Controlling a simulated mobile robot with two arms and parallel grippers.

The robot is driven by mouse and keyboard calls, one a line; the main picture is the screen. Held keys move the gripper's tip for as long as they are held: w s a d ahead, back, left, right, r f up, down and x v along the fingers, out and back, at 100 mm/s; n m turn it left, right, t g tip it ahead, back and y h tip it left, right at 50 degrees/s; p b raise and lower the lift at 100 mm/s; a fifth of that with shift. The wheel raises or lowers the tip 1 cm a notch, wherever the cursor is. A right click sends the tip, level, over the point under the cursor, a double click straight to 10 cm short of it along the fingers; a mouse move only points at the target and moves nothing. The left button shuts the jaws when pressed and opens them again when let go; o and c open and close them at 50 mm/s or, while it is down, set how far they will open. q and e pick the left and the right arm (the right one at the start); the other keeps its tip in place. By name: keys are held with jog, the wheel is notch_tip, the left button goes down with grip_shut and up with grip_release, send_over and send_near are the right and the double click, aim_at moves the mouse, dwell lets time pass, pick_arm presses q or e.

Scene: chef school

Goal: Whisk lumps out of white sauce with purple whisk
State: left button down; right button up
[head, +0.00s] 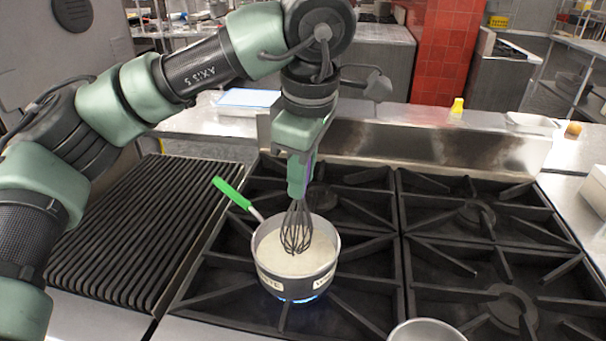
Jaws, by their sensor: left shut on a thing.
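A steel saucepan (297,281) with a green handle (231,193) stands on a lit burner at the front left of the stove. It holds white sauce (283,262); lumps are too small to tell. My left gripper (299,180) points down above the pan, shut on the whisk (297,228). The whisk hangs upright, its dark wires reaching into the sauce. Its handle is mostly hidden by the gripper, with a little purple showing at the edge. My right gripper is not in view.
Black stove grates (470,270) surround the pan. A ribbed grill (140,230) lies to the left. Another metal pot (427,331) is cut off at the bottom edge. A yellow bottle (457,107) stands on the back ledge. A blue flame shows under the pan.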

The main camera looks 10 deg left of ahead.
pick_arm(q)
jog(key=shift+r+p, duration=4)
jog(key=shift+r, duration=1.3)
jog(key=shift+f, duration=0.1)
